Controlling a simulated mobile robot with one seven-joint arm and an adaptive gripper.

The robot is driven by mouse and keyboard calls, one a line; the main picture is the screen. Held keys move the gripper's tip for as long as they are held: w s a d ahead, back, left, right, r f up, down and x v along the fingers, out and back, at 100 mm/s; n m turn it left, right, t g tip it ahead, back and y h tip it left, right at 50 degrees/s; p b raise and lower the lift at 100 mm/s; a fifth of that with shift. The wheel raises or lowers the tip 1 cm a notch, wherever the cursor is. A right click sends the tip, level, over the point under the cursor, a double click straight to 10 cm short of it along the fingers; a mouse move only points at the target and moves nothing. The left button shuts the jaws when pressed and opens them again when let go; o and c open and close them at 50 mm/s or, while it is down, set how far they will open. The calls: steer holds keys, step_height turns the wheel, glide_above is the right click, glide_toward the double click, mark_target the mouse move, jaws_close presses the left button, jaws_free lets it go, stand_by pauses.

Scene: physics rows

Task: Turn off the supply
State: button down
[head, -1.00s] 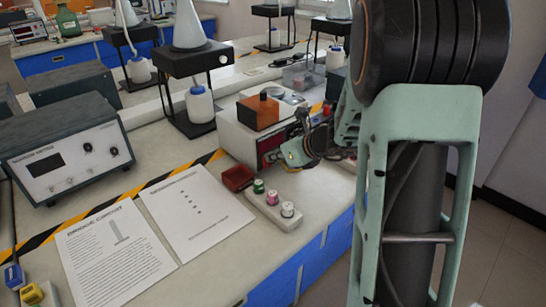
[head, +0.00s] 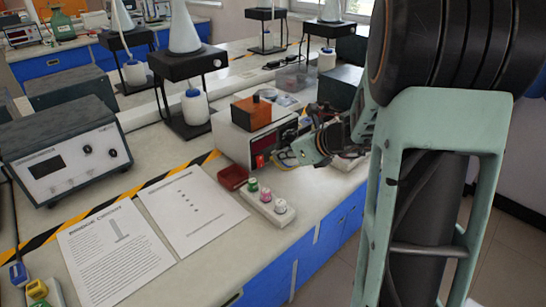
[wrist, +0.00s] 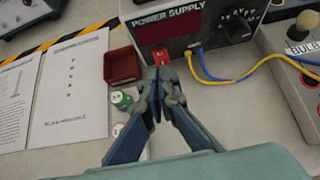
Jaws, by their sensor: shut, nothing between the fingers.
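The power supply (head: 232,145) is a pale box with a dark front panel, standing on the bench. Its label, dark red display and black knob show in the wrist view (wrist: 200,38). A red rocker switch (wrist: 160,57) sits low on its front, left of the cable sockets; it also shows in the head view (head: 260,161). My gripper (wrist: 160,76) is shut and empty, its fingertips just in front of and below the switch. Whether they touch it I cannot tell. In the head view my gripper (head: 281,160) is close to the panel's lower front.
A red tray (wrist: 119,67) and a block with coloured terminals (head: 266,202) lie left of my gripper. Blue and yellow cables (wrist: 222,76) run right to a bulb unit (wrist: 296,65). Paper sheets (head: 190,210) lie on the bench.

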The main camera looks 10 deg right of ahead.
steer(key=s+d+r+p, duration=0.1)
steer(key=s+d+r, duration=0.1)
steer(key=r, duration=0.3)
steer(key=shift+s, duration=0.7)
steer(key=shift+r, duration=0.1)
